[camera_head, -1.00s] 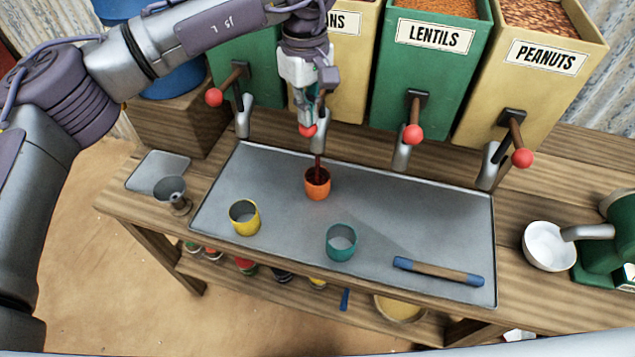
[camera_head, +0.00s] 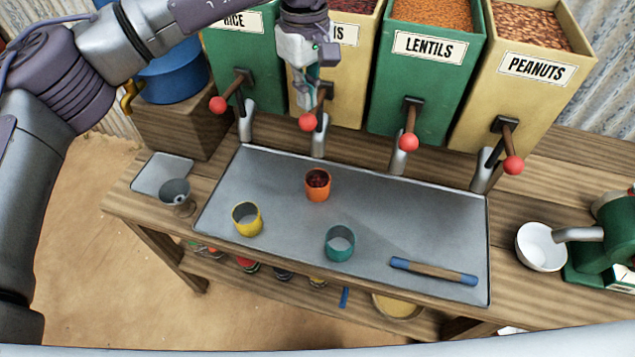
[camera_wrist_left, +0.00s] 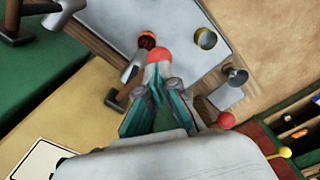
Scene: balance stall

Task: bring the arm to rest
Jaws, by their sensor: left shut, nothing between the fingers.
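My left gripper (camera_head: 306,88) is shut and empty, in front of the bin whose label ends in "NS", just above that bin's red-knobbed lever (camera_head: 307,122). In the left wrist view the gripper (camera_wrist_left: 163,85) points toward the red knob (camera_wrist_left: 160,55); whether they touch I cannot tell. The orange cup (camera_head: 317,186) stands on the metal tray (camera_head: 385,200) under that bin's spout and holds dark red beans. My right gripper is not in view.
A yellow cup (camera_head: 246,219) and a teal cup (camera_head: 339,244) stand on the tray, with a blue-ended wooden rod (camera_head: 434,271) to their right. The rice (camera_head: 241,65), lentils (camera_head: 428,85) and peanuts (camera_head: 510,90) bins have levers too. A white bowl (camera_head: 541,248) stands at right.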

